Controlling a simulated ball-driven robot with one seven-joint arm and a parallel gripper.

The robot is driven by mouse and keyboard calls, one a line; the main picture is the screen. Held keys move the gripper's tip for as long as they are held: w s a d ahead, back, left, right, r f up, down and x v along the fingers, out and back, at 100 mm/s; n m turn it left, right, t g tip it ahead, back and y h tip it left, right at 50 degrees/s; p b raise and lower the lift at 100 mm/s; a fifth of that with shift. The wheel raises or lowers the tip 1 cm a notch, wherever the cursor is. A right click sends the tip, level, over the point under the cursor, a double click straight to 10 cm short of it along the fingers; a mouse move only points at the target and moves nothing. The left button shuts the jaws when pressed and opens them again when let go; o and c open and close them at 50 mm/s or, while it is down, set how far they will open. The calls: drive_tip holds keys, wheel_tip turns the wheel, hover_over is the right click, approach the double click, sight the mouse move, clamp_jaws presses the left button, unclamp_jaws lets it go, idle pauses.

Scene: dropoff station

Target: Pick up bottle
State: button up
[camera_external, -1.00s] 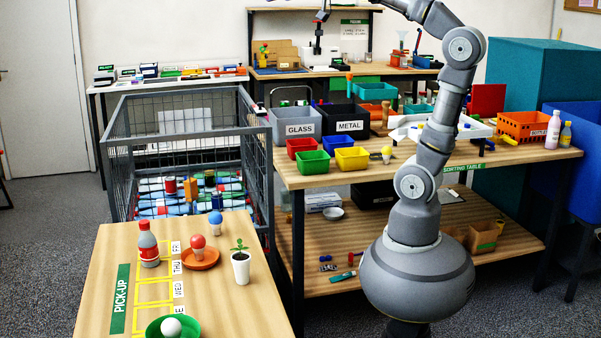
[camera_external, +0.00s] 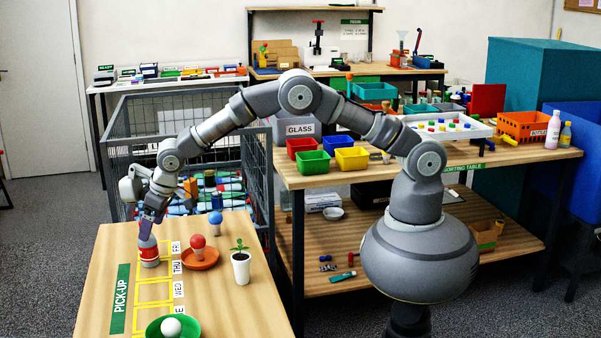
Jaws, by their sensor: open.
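The bottle (camera_external: 149,253), grey with a red label band, stands upright on the pick-up table (camera_external: 105,235) at its far left part. My gripper (camera_external: 147,228) points down at the bottle's top from above. The fingers are around or right beside the bottle's cap and neck, which they hide. The gripper is open. Whether a finger touches the bottle I cannot tell.
Right of the bottle are an orange plate (camera_external: 205,264) with a red ball, a blue ball (camera_external: 216,219), and a potted plant (camera_external: 241,266). A green bowl (camera_external: 190,328) holds a white ball in front. A wire cage (camera_external: 262,180) stands behind the table.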

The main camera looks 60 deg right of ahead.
sight(152, 235)
drive_tip(key=x, duration=0.2)
drive_tip(key=b+x, duration=0.1)
drive_tip(key=x, duration=0.1)
drive_tip(key=d+b+x, duration=0.1)
drive_tip(key=x, duration=0.1)
drive_tip(key=shift+f, duration=0.15)
drive_tip(key=shift+w+a+f, duration=0.1)
drive_tip(key=shift+w+f, duration=0.05)
drive_tip(key=shift+w, duration=0.05)
drive_tip(key=c, duration=1.1)
